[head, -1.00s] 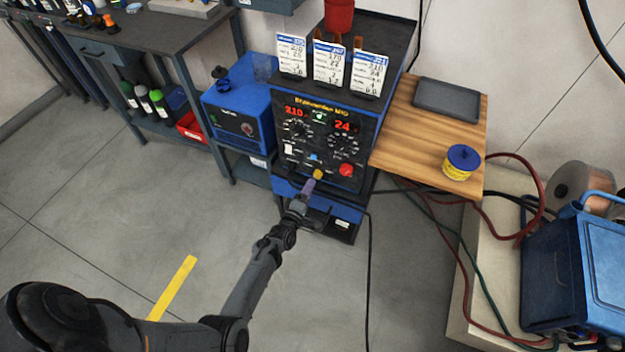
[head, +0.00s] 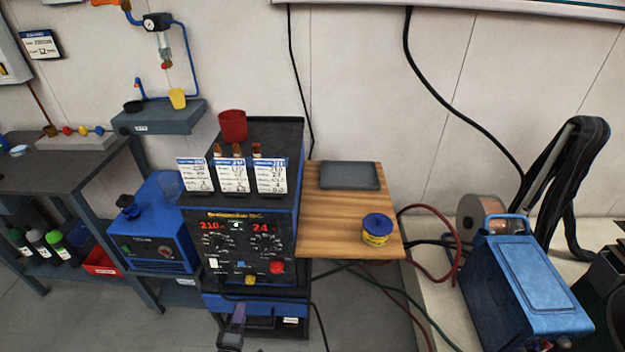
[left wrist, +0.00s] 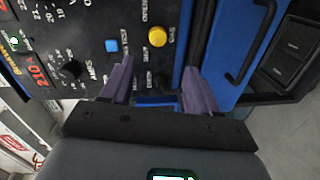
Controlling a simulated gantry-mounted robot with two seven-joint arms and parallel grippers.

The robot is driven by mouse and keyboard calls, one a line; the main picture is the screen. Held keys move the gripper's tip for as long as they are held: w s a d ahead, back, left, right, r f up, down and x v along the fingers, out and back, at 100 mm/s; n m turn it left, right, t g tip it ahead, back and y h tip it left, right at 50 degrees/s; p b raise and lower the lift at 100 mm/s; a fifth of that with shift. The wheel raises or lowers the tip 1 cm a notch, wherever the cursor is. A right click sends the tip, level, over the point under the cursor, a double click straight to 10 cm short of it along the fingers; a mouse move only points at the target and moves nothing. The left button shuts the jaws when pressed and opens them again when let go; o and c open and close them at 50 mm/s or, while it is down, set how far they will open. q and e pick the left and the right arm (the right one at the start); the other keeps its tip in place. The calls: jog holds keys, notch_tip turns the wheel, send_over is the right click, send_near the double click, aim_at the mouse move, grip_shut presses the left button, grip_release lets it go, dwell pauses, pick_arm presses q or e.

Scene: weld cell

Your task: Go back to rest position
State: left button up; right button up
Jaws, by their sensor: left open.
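My left gripper (head: 238,312) shows at the bottom of the head view, below the welding machine's front panel (head: 238,245). In the left wrist view its two purple fingers (left wrist: 158,82) stand apart with nothing between them. The yellow knob (left wrist: 157,37) and the blue button (left wrist: 112,45) on the panel lie just ahead of the fingers, not gripped. In the head view the panel displays read 210 and 24. My right gripper is in neither view.
A wooden side shelf (head: 330,226) holds a grey tray (head: 350,175) and a yellow tin with a blue lid (head: 377,229). A blue unit (head: 152,228) stands left of the machine, a blue case (head: 525,285) at right. Cables hang below the shelf.

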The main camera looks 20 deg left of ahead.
pick_arm(q)
jog(key=s+a+r+m+h+p, duration=0.1)
jog(key=s+m+h+p, duration=0.15)
jog(key=s, duration=0.45)
jog(key=s+d+r+m+g+h+p, duration=0.2)
jog(key=s+d+r+m+g, duration=0.15)
jog(key=d+r+m, duration=0.35)
jog(key=s+d+r+m+g+h+p, duration=0.1)
jog(key=s+d+r+m+g+p, duration=0.2)
jog(key=d+r+m, duration=0.4)
jog(key=s+d+r+m+g, duration=0.2)
jog(key=s+r+m+g, duration=0.4)
jog(key=s, duration=0.6)
notch_tip(320, 180, up, 39)
jog(key=p, duration=3.7)
jog(key=shift+w+n, duration=0.2)
jog(key=shift+n, duration=0.25)
jog(key=shift+a+f, duration=0.1)
